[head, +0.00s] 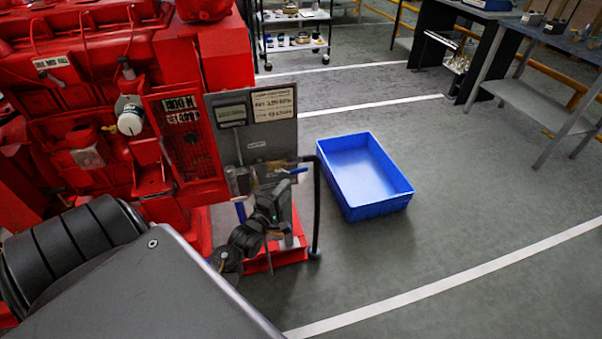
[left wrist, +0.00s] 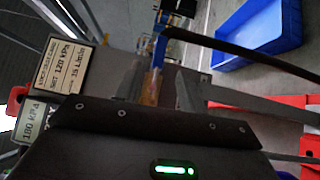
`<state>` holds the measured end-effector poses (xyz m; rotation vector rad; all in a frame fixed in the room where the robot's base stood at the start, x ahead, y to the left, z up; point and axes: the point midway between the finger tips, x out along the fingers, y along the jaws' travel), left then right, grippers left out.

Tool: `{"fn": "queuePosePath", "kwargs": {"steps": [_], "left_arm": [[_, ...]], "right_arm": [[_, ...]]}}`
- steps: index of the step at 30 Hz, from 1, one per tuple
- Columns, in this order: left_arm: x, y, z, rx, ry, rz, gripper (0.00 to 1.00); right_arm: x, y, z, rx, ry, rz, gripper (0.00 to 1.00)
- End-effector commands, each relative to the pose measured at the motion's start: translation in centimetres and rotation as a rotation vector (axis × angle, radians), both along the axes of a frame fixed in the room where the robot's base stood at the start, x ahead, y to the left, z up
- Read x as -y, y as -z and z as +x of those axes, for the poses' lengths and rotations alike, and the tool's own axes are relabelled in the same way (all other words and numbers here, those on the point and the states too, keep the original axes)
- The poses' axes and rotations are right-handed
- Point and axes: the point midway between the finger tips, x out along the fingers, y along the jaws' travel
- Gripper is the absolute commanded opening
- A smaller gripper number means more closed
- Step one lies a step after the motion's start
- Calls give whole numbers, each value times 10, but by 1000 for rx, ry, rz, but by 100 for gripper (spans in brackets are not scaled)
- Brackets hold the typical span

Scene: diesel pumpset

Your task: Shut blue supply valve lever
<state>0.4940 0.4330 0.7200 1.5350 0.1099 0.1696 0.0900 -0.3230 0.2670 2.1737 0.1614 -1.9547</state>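The blue valve lever (head: 298,170) sits beside the grey panel at the front of the red pumpset. In the left wrist view the blue lever (left wrist: 160,48) extends from a brass-coloured valve body (left wrist: 151,88). My left gripper (head: 272,191) is just below the lever and valve in the head view. In the left wrist view its fingers (left wrist: 156,82) stand apart, with the brass body and lever showing between them. I cannot tell whether either finger touches the lever. My right gripper is not in view.
The red pumpset (head: 85,110) fills the left side. A dark hose (head: 317,205) runs down close to the gripper. An empty blue crate (head: 378,207) lies on the floor to the right. A trolley (head: 293,42) and work tables (head: 545,105) stand farther back, with open floor between.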

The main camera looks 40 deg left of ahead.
Motion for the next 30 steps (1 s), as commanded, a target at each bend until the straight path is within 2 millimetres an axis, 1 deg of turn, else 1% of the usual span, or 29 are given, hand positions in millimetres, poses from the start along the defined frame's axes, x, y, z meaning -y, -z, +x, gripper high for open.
{"fn": "queuePosePath", "kwargs": {"steps": [2,5,8,15,21,25,30], "left_arm": [[0,-1,2,1,0,-1,40],[-1,-1,9,1,0,-1,40],[-4,-2,24,1,1,0,40],[-12,-2,69,-1,0,0,40],[-17,-3,96,-2,0,1,40],[-19,-3,104,-2,-1,2,40],[-19,-3,106,-3,-1,1,40]], "right_arm": [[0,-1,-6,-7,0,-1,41],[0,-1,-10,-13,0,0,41],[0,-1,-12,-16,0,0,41],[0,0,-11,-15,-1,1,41],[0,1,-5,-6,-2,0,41],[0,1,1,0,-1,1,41],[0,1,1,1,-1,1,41]]}}
